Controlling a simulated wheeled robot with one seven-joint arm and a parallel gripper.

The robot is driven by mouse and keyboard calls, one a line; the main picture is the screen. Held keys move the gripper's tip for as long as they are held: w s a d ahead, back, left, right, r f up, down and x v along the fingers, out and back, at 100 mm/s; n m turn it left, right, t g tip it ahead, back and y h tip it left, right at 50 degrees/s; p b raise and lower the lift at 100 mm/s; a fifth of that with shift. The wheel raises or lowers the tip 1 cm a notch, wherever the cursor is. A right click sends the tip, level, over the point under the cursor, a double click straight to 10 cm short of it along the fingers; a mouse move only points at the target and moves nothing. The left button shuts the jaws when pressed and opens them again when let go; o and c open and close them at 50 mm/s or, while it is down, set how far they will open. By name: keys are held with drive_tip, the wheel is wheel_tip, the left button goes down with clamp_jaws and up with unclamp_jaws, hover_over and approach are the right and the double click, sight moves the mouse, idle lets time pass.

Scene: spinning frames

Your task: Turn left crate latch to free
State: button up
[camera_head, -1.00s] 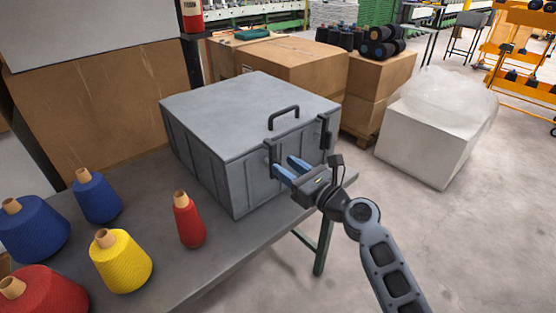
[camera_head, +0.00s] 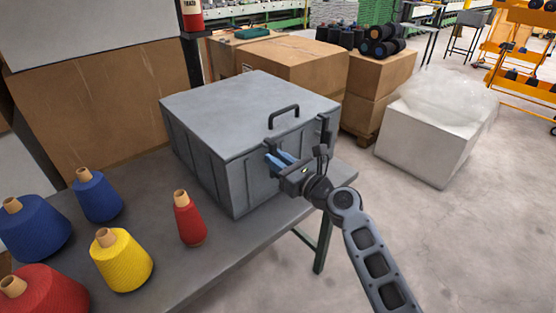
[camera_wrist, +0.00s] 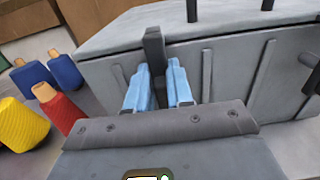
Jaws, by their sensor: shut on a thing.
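The grey crate (camera_head: 200,150) stands on the table with its lid down and a black handle (camera_head: 284,112) on the lid. The dark left latch (camera_wrist: 154,48) is upright on the crate's front, near the lid edge. My gripper (camera_head: 273,160) has its blue fingers on either side of this latch and is shut on it. The right latch (camera_head: 325,132) is upright at the front's right end, clear of my gripper.
Yarn cones stand on the table (camera_head: 150,230) left of the crate: a red one (camera_head: 189,222), a yellow one (camera_head: 121,262), blue ones (camera_head: 97,197) and another red (camera_head: 40,292). Cardboard boxes (camera_head: 290,68) are behind. Floor at the right front is open.

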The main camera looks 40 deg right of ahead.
clamp_jaws()
drive_tip(key=shift+a+n, duration=0.1)
drive_tip(key=shift+n, duration=0.2)
drive_tip(key=n, duration=0.1)
drive_tip(key=a+n+b, duration=0.1)
drive_tip(key=n, duration=0.1)
drive_tip(key=shift+f+n, duration=0.2)
drive_tip(key=shift+n, duration=0.1)
drive_tip(key=n, duration=0.1)
drive_tip(key=n+b, duration=0.1)
drive_tip(key=n, duration=0.1)
drive_tip(key=n+b, duration=0.1)
drive_tip(key=shift+a+f+n, duration=0.3)
drive_tip(key=shift+a+f, duration=0.05)
drive_tip(key=shift+a, duration=0.05)
drive_tip(key=n+b, duration=0.2)
drive_tip(key=n, duration=0.1)
drive_tip(key=f+n+b, duration=0.1)
drive_tip(key=n, duration=0.1)
drive_tip(key=shift+a+f+b, duration=0.1)
drive_tip(key=shift+a+b, duration=0.25)
drive_tip(key=shift+a+f+n+b, duration=0.1)
drive_tip(key=shift+f+n+b, duration=0.1)
drive_tip(key=shift+n+b, duration=0.65)
drive_tip(key=shift+f+n+b, duration=0.15)
drive_tip(key=shift+n+b, duration=0.25)
drive_tip(key=shift+n, duration=0.75)
